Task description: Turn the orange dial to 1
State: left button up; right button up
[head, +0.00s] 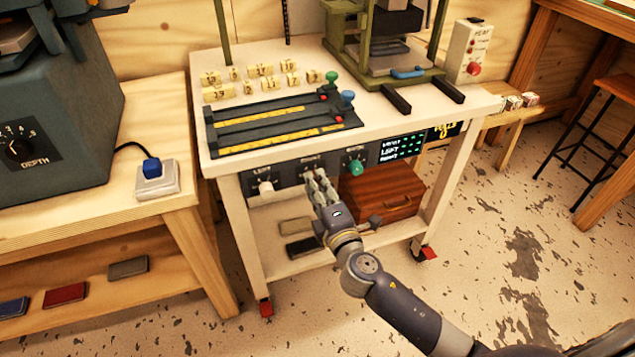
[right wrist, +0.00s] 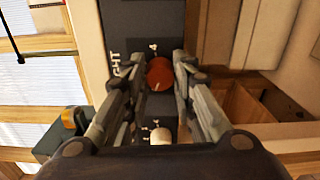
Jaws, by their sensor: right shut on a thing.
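The orange dial (right wrist: 159,74) shows in the right wrist view as a red-orange round knob on a dark panel, beside lettering ending in "GHT". My right gripper (right wrist: 164,70) has its fingers on either side of the dial and is shut on it. My left gripper is not in view.
A white knob (head: 266,188) is left on the panel, a green knob (head: 356,167) right. A lit display (head: 402,146) sits further right. A brown case (head: 381,192) lies on the shelf below. A bench with a depth machine (head: 50,130) stands at left.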

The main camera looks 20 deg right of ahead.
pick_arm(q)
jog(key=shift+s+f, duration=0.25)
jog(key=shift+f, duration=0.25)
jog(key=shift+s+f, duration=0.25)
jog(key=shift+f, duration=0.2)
pick_arm(e)
jog(key=shift+n, duration=0.8)
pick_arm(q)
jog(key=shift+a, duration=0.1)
pick_arm(e)
jog(key=o, duration=1.1)
jog(key=shift+c, duration=0.2)
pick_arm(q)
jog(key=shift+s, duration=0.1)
pick_arm(e)
jog(key=shift+s, duration=0.15)
jog(key=s, duration=1.1)
jog(key=shift+s+d, duration=0.2)
jog(key=shift+s, duration=0.15)
jog(key=shift+f, duration=0.15)
